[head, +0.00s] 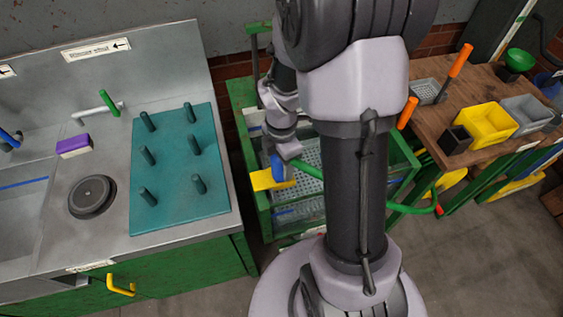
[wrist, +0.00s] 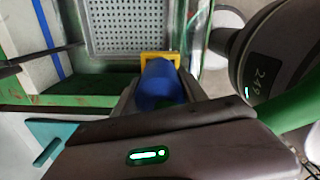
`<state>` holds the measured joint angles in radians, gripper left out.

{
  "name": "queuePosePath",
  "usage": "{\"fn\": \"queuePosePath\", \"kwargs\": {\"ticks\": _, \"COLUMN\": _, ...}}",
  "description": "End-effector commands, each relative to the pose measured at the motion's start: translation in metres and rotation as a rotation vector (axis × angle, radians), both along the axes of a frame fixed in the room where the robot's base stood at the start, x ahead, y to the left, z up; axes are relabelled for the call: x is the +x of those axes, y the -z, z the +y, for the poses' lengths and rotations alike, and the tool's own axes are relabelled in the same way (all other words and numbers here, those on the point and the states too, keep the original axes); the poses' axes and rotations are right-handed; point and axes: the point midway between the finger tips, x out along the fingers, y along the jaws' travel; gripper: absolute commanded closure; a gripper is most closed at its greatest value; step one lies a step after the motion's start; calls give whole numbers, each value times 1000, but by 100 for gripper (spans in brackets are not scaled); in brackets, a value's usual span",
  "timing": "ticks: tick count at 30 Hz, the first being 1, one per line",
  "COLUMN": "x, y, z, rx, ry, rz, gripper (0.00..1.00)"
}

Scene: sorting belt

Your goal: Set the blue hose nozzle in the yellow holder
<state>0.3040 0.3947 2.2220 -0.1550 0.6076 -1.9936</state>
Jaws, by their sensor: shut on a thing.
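My gripper (head: 284,152) is shut on the blue hose nozzle (head: 277,166). In the wrist view the nozzle (wrist: 160,86) is a thick blue cylinder between the fingers. The yellow holder (head: 264,181) is at the near left of the green-framed cart in the head view. In the wrist view the holder (wrist: 174,56) shows just beyond the nozzle's far end, as a yellow frame around it. The nozzle overlaps the holder in both views; I cannot tell how deep it sits, or whether it touches. A green hose (head: 405,209) runs off to the right from near the nozzle.
The green cart (head: 260,226) has a grey perforated tray (wrist: 128,28) inside. Left stands a steel sink counter (head: 110,225) with a teal peg board (head: 170,170). Right is a wooden bench (head: 430,125) with a yellow bin (head: 487,128) and orange-handled tools.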

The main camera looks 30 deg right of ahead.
Motion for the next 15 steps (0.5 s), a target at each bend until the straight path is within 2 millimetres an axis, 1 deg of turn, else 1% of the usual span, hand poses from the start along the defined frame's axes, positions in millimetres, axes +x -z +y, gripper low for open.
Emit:
{"fn": "queuePosePath", "kwargs": {"ticks": 9, "x": 0, "y": 5, "z": 0, "rx": 0, "ry": 0, "rz": 0, "gripper": 79}}
{"fn": "queuePosePath", "kwargs": {"ticks": 14, "x": 0, "y": 5, "z": 0, "rx": 0, "ry": 0, "rz": 0, "gripper": 79}}
{"fn": "queuePosePath", "kwargs": {"ticks": 15, "x": 0, "y": 5, "z": 0, "rx": 0, "ry": 0, "rz": 0, "gripper": 44}}
